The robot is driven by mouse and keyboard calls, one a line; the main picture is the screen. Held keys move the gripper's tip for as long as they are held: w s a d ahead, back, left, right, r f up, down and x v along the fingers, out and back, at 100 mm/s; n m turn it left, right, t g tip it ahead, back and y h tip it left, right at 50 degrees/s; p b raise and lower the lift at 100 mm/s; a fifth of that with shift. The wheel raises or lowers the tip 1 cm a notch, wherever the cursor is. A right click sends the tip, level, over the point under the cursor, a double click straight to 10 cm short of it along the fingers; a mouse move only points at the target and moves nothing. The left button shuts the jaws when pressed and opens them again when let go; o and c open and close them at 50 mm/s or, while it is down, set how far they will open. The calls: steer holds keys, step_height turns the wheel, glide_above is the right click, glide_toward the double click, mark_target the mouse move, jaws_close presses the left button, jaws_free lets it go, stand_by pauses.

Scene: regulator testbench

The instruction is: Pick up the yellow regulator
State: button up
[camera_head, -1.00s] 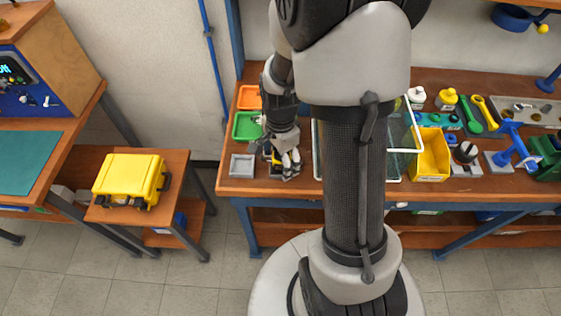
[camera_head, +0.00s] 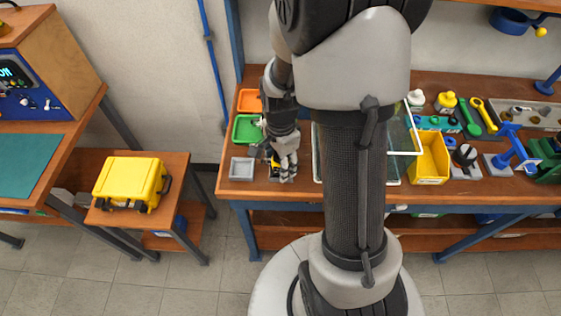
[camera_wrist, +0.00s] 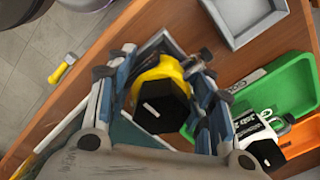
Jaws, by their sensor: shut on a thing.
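The yellow regulator (camera_wrist: 160,92), with a black hexagonal top and a metal fitting on one side, sits between the two fingers of my gripper (camera_wrist: 158,84) in the wrist view. My gripper is shut on it. In the head view my gripper (camera_head: 282,172) is over the front left part of the workbench, and only a little yellow shows there. The regulator's lower part is hidden by the fingers. A dark square-edged holder shows behind it, and I cannot tell whether the regulator still touches it.
A grey tray (camera_head: 242,169), a green tray (camera_head: 246,128) and an orange tray (camera_head: 249,100) line the bench's left end. A glass-walled box (camera_head: 405,140) and yellow bin (camera_head: 429,160) stand to the right.

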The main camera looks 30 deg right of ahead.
steer(key=shift+w, duration=0.25)
steer(key=shift+c, duration=1)
steer(key=shift+r, duration=0.1)
